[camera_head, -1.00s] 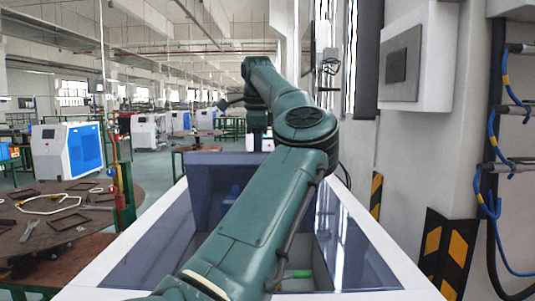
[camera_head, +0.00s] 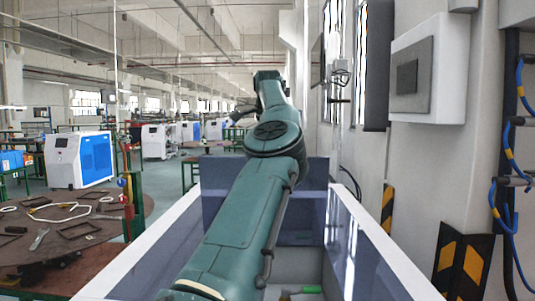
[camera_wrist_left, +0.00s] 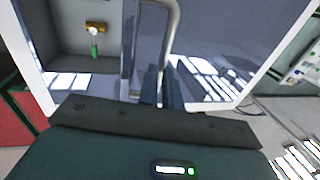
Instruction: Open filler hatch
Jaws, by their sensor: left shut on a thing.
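A silver bar handle (camera_wrist_left: 176,22) shows in the left wrist view against a glossy dark blue-grey panel (camera_wrist_left: 215,35), which appears to be the hatch. My left gripper (camera_wrist_left: 160,84) is shut on the handle's lower end, its two blue-grey fingers close together. In the head view my green left arm reaches forward over the white-framed generator box (camera_head: 140,255) and hides the gripper and handle. A dark blue panel (camera_head: 215,172) stands upright at the box's far end. My right gripper is not in view.
Inside the box a green-handled brass valve (camera_wrist_left: 95,45) shows beside the panel. A round brown table (camera_head: 100,250) with frames and tools stands left. A wall with a grey-white box (camera_head: 428,75) and striped guards (camera_head: 462,262) bounds the right.

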